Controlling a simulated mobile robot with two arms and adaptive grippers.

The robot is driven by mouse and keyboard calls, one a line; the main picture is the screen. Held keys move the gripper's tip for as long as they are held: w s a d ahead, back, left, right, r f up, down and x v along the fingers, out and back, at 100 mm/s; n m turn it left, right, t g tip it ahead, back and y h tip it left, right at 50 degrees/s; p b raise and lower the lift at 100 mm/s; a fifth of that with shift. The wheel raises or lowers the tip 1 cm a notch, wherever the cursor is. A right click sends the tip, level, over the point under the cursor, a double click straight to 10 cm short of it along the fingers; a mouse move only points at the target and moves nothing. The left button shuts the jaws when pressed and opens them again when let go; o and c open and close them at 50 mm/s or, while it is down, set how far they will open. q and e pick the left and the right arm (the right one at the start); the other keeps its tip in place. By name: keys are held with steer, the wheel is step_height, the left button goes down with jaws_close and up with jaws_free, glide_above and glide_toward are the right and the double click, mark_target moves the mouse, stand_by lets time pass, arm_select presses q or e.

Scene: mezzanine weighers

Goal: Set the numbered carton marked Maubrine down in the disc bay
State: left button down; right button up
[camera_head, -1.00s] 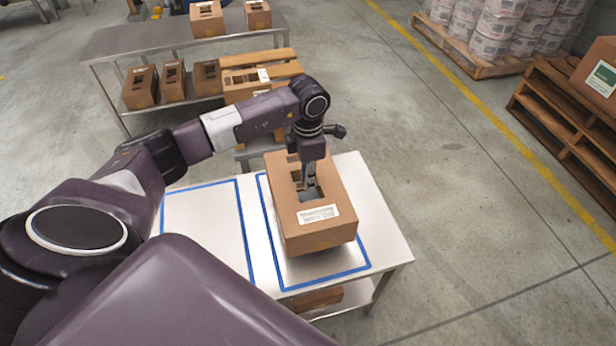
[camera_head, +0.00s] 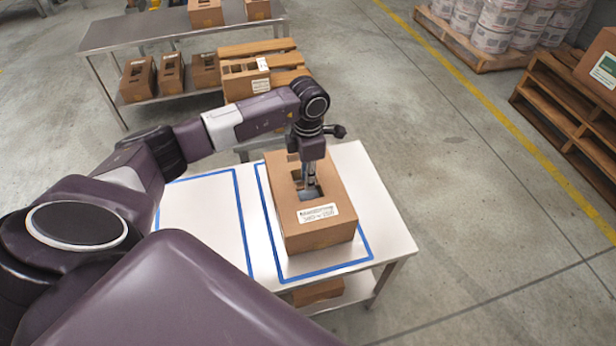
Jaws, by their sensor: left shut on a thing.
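A brown cardboard carton (camera_head: 335,238) with a white label on its top is in the right-hand blue-outlined bay (camera_head: 331,270) of a white-topped table. The label's print is too small to read surely. The carton is upright and sits at or very near the table surface; I cannot tell if its full weight rests there. My left gripper (camera_head: 309,187) reaches down into the slot in the carton's top and is shut on it. The fingertips are partly hidden in the slot. No disc mark shows in either bay. My right gripper is out of view.
The left blue-outlined bay (camera_head: 203,212) is empty in its visible part. A carton (camera_head: 318,291) lies on the shelf below. Behind stands a metal table (camera_head: 150,30) with several cartons. Pallets with tubs and a box stand at the right, with clear floor between.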

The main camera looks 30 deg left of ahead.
arm_select(q)
steer(key=shift+f, duration=0.1)
stand_by(0.3)
steer(key=c, duration=1.7)
jaws_free()
steer(key=shift+c, duration=0.2)
steer(key=shift+f, duration=0.1)
